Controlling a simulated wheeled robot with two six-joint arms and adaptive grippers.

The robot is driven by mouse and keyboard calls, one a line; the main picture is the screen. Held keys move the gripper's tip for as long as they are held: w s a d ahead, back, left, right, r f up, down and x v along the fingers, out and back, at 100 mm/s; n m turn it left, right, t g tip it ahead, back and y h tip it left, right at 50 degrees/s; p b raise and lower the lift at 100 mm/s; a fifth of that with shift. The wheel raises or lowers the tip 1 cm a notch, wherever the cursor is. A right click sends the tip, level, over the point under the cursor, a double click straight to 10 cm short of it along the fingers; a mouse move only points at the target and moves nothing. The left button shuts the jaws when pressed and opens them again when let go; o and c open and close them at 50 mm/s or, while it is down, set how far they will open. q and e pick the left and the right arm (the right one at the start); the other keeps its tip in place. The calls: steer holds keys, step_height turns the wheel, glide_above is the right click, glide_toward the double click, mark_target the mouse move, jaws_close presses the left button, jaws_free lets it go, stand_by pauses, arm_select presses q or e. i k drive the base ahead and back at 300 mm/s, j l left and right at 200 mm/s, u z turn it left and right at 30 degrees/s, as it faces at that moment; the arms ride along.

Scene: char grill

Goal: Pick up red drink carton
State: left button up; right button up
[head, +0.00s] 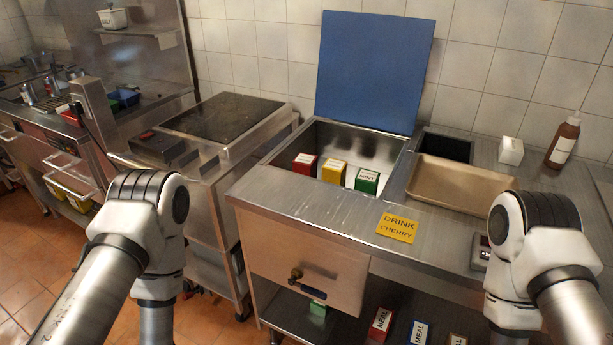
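A red drink carton (304,164) stands at the left end of a row in the open metal bin (285,172) sunk into the counter. It has a white label on top, too small to read. A yellow carton (333,172) stands just right of it, and a green carton (367,182) labelled MINT stands right of that. The bin's blue lid (370,70) is raised against the wall. My arms come in at the lower left and lower right, bent downward at their joints. Neither gripper shows; both are out of the picture.
A yellow sign (397,228) reading DRINK CHERRY lies on the counter's front. A tan tray (462,188), a small white box (511,151) and a brown bottle (563,140) are on the right. A flat dark cooktop (222,116) stands left. Meal boxes (381,324) sit on the shelf below.

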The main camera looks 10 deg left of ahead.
mark_target(305, 163)
steer(key=j+z, duration=0.3)
steer(key=j, duration=0.15)
steer(key=j+z, duration=0.35)
steer(key=k+j+z, duration=0.3)
steer(key=j, duration=0.15)
steer(key=j+z, duration=0.35)
steer(key=k+j, duration=0.05)
steer(key=j, duration=0.05)
